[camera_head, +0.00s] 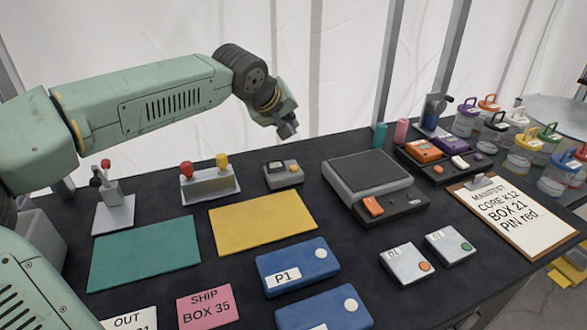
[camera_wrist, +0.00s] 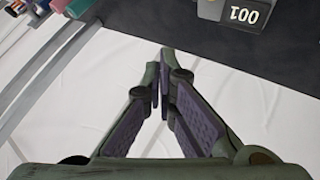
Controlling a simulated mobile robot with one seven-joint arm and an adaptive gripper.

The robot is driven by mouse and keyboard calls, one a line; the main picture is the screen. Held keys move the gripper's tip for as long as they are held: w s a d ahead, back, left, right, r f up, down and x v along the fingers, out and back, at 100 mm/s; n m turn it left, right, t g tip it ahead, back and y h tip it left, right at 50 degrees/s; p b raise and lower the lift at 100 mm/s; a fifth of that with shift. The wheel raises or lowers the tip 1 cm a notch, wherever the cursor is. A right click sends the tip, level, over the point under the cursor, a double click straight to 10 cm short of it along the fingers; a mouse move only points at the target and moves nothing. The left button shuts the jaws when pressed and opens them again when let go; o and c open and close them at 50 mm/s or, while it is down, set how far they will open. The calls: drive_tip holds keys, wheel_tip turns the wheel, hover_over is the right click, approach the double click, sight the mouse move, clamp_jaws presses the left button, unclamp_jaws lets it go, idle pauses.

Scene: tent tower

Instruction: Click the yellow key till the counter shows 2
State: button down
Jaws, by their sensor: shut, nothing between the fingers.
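The counter (camera_head: 283,174) is a small grey box with a dark display at the back middle of the table. Its yellow key (camera_head: 294,168) is on the right of its top in the head view. In the wrist view part of the counter (camera_wrist: 232,12) shows at the top edge; its display (camera_wrist: 245,15) reads 001. The yellow key is out of that view. My gripper (camera_head: 288,131) is shut and empty, raised above and behind the counter, apart from it. Its fingertips (camera_wrist: 160,85) meet in the wrist view, over the white curtain beyond the table edge.
A two-lever box (camera_head: 210,186) with red and yellow knobs stands left of the counter. A grey device with a dark top (camera_head: 367,175) stands to the right. A yellow mat (camera_head: 262,223) lies flat in front.

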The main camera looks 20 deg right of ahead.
sight(290, 167)
wheel_tip(290, 167, down, 8)
drive_tip(key=b, duration=0.5)
drive_tip(key=shift+b, duration=0.35)
idle(0.9)
drive_tip(key=shift+f+b, duration=0.45)
drive_tip(key=shift+f+b, duration=0.5)
idle(0.5)
drive_tip(key=shift+r, duration=0.1)
drive_tip(key=shift+r+p, duration=0.65)
drive_tip(key=shift+r, duration=0.2)
drive_tip(key=shift+r+p, duration=1.7)
drive_tip(key=shift+r, duration=0.8)
